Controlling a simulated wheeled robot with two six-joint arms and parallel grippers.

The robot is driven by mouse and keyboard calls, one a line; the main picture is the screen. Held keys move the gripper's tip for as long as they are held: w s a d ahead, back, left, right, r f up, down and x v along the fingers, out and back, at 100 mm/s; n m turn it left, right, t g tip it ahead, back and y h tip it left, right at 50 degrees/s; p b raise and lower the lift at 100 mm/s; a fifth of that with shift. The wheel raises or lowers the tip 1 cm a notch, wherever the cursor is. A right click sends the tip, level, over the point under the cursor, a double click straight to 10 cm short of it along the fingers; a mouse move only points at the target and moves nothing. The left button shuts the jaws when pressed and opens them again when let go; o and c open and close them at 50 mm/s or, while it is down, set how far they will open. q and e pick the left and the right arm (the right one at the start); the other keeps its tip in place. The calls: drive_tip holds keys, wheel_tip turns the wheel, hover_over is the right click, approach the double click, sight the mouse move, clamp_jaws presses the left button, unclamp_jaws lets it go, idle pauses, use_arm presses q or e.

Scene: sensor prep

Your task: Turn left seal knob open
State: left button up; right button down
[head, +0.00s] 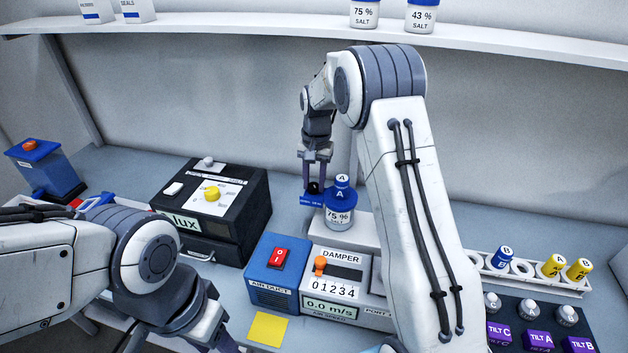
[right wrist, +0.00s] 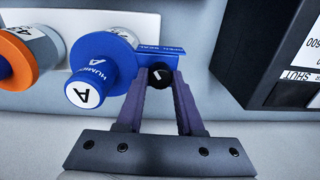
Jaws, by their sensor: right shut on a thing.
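The left seal knob (right wrist: 158,77) is small, round and black with a white mark. It sits by a blue plate marked with seal lettering (right wrist: 163,51), beside the blue humidity sensor A (right wrist: 95,80). In the head view the knob (head: 313,187) shows dark between the fingertips, left of the 75 % salt jar (head: 339,216) with sensor A on top. My right gripper (head: 315,170) is shut on the knob, one finger on each side; it also shows in the right wrist view (right wrist: 159,90). My left gripper (head: 222,342) is low in the head view, mostly cut off.
The black lux box (head: 212,210) is left of the jar. The damper unit (head: 340,262) and blue air duct box (head: 276,280) stand in front. A yellow square (head: 268,330) lies nearby.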

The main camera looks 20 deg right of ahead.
drive_tip(key=m, duration=0.4)
drive_tip(key=shift+r+m+p, duration=0.1)
drive_tip(key=shift+m+p, duration=0.2)
drive_tip(key=shift+p, duration=0.1)
drive_tip(key=m, duration=0.3)
drive_tip(key=shift+w+m, duration=0.1)
drive_tip(key=shift+m, duration=0.3)
drive_tip(key=m, duration=0.3)
drive_tip(key=shift+p, duration=0.4)
drive_tip(key=shift+m+h, duration=0.3)
drive_tip(key=shift+m, duration=1.8)
drive_tip(key=c, duration=0.5)
unclamp_jaws()
drive_tip(key=shift+c, duration=0.2)
